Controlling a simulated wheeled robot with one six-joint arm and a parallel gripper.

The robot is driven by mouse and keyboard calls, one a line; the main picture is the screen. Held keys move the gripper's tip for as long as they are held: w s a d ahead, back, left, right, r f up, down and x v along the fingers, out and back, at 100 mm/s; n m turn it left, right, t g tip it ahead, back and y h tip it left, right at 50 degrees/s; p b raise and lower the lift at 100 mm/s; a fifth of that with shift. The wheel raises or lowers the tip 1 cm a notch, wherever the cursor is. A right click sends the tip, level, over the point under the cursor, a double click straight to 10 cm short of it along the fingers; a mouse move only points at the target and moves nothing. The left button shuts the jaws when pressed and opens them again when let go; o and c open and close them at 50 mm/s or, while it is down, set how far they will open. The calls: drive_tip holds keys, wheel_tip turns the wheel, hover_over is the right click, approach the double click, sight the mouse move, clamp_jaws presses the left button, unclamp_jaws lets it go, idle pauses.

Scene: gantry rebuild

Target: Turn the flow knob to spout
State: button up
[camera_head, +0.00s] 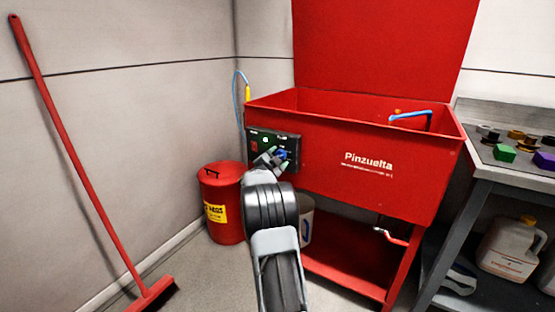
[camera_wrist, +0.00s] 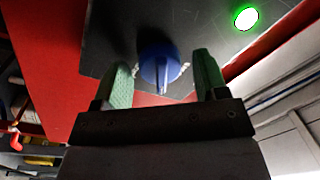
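The flow knob is a round blue knob (camera_wrist: 160,66) on the dark control panel (camera_wrist: 110,30), with a pale pointer mark on its lower side in the wrist view. In the head view the blue knob (camera_head: 281,154) is partly covered by my gripper (camera_head: 275,158). My gripper also shows in the wrist view (camera_wrist: 163,85), with its green-padded fingers apart, one on each side of the knob. Gaps show between the knob and both fingers. The panel's lettering near the knob is too small or hidden to read.
The panel sits on the front of a red parts washer (camera_head: 410,180) with a raised lid and a blue spout (camera_head: 410,115). A green lit button (camera_wrist: 246,18) is near the knob. A red waste bin (camera_head: 220,225), a broom (camera_head: 75,150) and a workbench (camera_head: 500,170) stand around.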

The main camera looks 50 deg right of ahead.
drive_tip(key=shift+o, duration=0.2)
drive_tip(key=p+v, duration=0.2)
drive_tip(key=v, duration=1.2)
drive_tip(key=shift+d, duration=0.1)
